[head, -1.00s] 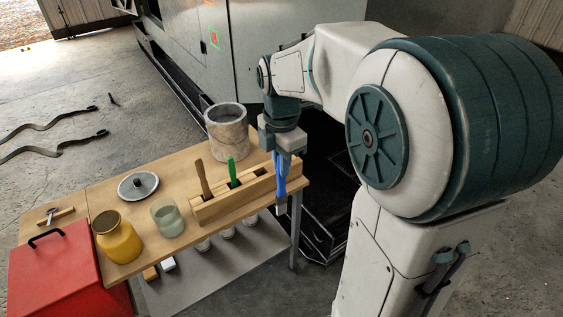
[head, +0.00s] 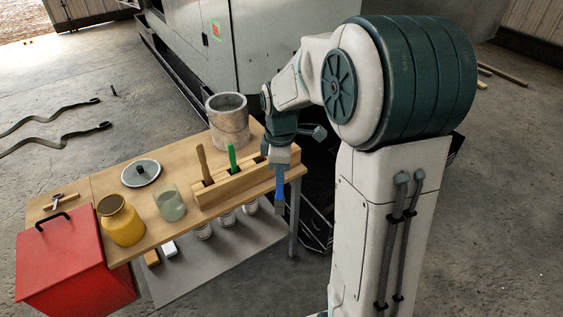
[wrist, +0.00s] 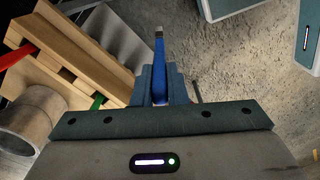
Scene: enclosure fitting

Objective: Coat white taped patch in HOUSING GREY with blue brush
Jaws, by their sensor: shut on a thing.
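The blue brush (head: 279,187) hangs bristles down from my gripper (head: 280,163), beside the right end of the wooden brush rack (head: 235,188). My gripper is shut on its handle; in the wrist view the brush (wrist: 159,62) sticks out from between the fingers (wrist: 160,88).
The wooden table (head: 110,185) holds a large grey-white can (head: 228,120), a lid (head: 141,172), a yellow jar (head: 121,222), a glass jar (head: 170,203), and brown and green handles in the rack. A red box (head: 65,255) stands at front left. Dark straps lie on the floor.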

